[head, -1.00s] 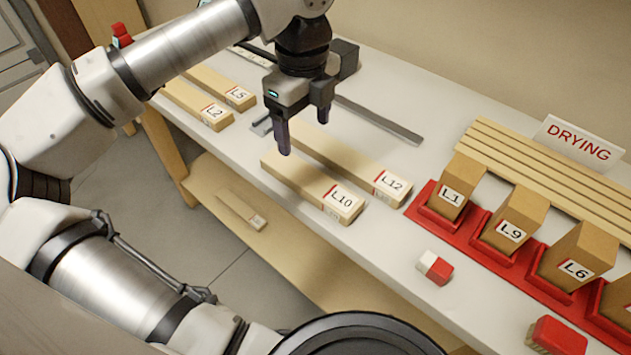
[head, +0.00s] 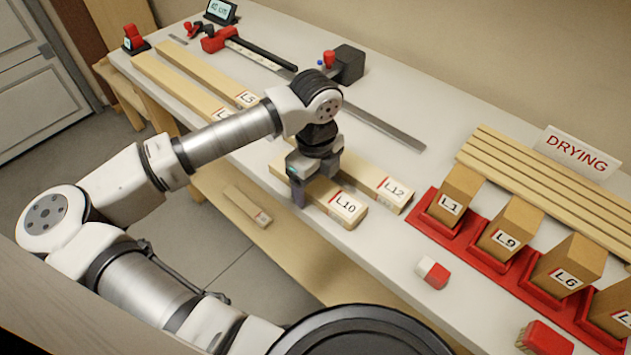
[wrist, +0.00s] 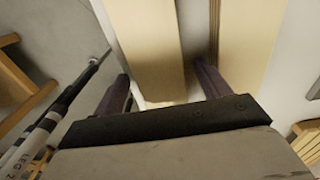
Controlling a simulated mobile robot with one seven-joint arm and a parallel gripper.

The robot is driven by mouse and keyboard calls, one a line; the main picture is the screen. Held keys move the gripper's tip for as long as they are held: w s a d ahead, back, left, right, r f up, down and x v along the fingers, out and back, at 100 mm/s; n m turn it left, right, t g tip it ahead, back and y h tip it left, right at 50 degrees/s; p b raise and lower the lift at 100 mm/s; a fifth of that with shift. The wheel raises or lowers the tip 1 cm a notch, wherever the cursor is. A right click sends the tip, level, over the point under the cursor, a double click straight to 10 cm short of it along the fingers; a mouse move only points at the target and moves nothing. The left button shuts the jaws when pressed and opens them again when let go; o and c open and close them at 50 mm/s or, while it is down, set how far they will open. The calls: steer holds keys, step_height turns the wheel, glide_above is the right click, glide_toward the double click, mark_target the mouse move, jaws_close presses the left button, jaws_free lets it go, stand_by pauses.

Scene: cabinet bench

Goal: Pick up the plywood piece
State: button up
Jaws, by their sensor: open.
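Two pale wooden boards lie side by side on the bench under my gripper: board L10 (head: 345,205) nearer and board L12 (head: 385,187) behind it. In the wrist view, L12 (wrist: 250,45) shows thin dark layered lines along its edge, like plywood; L10 (wrist: 145,45) looks plain there. My gripper (head: 311,187) is open and low over L10. In the wrist view its fingers (wrist: 160,88) stand on either side of L10, the right one in the gap beside L12. Whether they touch either board cannot be told.
A red rack (head: 470,235) with upright blocks L1, L9 and L6 stands right, before slats and a DRYING sign (head: 577,153). A red-white block (head: 432,272) and a brush (head: 545,338) lie at the front edge. A metal bar (head: 385,127) lies behind the boards.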

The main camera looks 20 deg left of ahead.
steer(key=shift+f, duration=0.15)
steer(key=shift+c, duration=0.2)
steer(key=c, duration=1.1)
steer(key=shift+c, duration=0.2)
step_height(320, 180, up, 19)
steer(key=b, duration=0.4)
steer(key=p, duration=0.4)
glide_above(321, 178)
step_height(321, 178, down, 14)
steer(key=shift+r, duration=0.1)
steer(key=shift+f+p, duration=0.4)
steer(key=shift+f, duration=2.05)
